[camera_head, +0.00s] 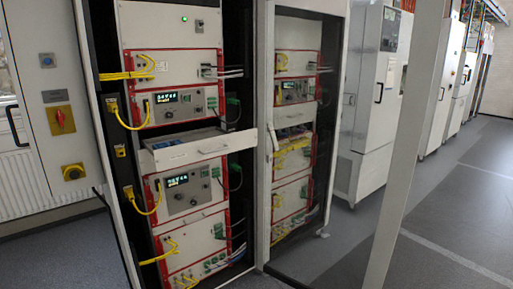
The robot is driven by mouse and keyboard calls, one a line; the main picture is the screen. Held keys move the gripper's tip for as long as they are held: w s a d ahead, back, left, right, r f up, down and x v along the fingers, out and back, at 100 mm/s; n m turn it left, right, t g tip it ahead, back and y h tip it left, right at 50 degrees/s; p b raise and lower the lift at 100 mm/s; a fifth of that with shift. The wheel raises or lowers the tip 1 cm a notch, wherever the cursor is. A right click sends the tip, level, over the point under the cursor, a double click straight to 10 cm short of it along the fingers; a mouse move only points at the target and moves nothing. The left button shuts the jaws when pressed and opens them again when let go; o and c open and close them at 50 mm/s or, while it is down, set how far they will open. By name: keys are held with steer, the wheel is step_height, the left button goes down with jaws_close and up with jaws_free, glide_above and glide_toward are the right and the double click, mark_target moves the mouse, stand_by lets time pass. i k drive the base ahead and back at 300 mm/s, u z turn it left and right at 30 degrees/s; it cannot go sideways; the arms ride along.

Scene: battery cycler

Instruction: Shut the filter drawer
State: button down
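A light grey drawer (190,151) sits in the middle of the open rack (185,75), between the upper and lower instrument units. It stands out past the red-edged unit fronts, and bluish contents show over its front edge. It looks like the filter drawer, but I cannot read its label. How far it is pulled out is hard to tell. My gripper is not in view, and nothing is seen touching the drawer.
Yellow cables (130,118) hang left of the drawer, above and below it. A tall glazed door or panel with a pale handle (272,137) stands to the right. A grey cabinet with a red switch (61,120) is at left. Grey floor (465,200) is clear at right.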

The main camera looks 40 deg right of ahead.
mark_target(206, 143)
steer(key=z, duration=0.05)
steer(key=i, duration=0.95)
steer(key=u, duration=0.05)
